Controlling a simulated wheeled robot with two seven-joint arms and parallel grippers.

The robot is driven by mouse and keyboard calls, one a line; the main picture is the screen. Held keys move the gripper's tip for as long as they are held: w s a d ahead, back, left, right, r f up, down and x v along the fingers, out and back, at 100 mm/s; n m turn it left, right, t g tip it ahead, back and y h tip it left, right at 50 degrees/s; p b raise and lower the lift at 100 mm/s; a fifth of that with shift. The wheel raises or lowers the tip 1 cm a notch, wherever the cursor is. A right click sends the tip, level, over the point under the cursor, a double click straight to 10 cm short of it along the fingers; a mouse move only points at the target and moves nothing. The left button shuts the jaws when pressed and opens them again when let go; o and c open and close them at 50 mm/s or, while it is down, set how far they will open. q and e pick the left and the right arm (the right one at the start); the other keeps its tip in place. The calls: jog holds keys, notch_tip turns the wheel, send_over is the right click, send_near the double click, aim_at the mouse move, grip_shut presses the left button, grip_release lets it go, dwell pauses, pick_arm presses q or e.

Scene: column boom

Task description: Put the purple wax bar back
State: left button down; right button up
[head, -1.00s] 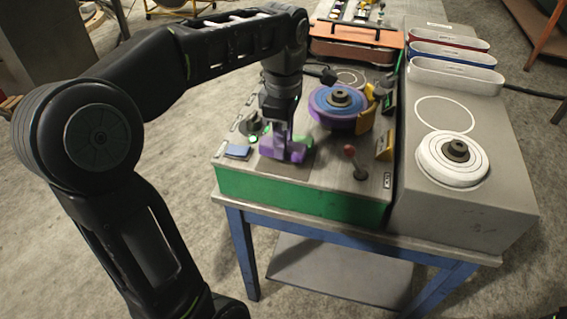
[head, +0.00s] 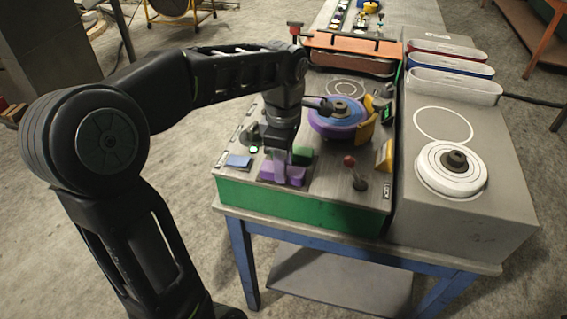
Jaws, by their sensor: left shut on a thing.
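The purple wax bar (head: 296,176) is at the near left of the machine's grey top, close to the front edge above the green panel (head: 290,208). My left gripper (head: 281,178) comes down over it from above and is shut on it, with purple showing on both sides of the fingers. I cannot tell whether the bar touches the surface. A green bar (head: 302,156) lies just behind it, and a blue bar (head: 238,161) lies to its left. My right gripper is not in view.
A purple-blue wheel (head: 327,131) stands behind and to the right. A grey block with a white wheel (head: 432,182) is further right. A small round fitting with a green light is behind the blue bar.

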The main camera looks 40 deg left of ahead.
pick_arm(q)
jog(key=shift+f, duration=0.2)
jog(key=c, duration=1)
grip_release()
jog(key=shift+r, duration=0.1)
jog(key=shift+r, duration=0.1)
notch_tip(320, 180, up, 6)
jog(key=shift+r+p, duration=0.2)
jog(key=shift+p, duration=0.1)
jog(key=shift+r+p, duration=2.9)
jog(key=shift+p, duration=0.05)
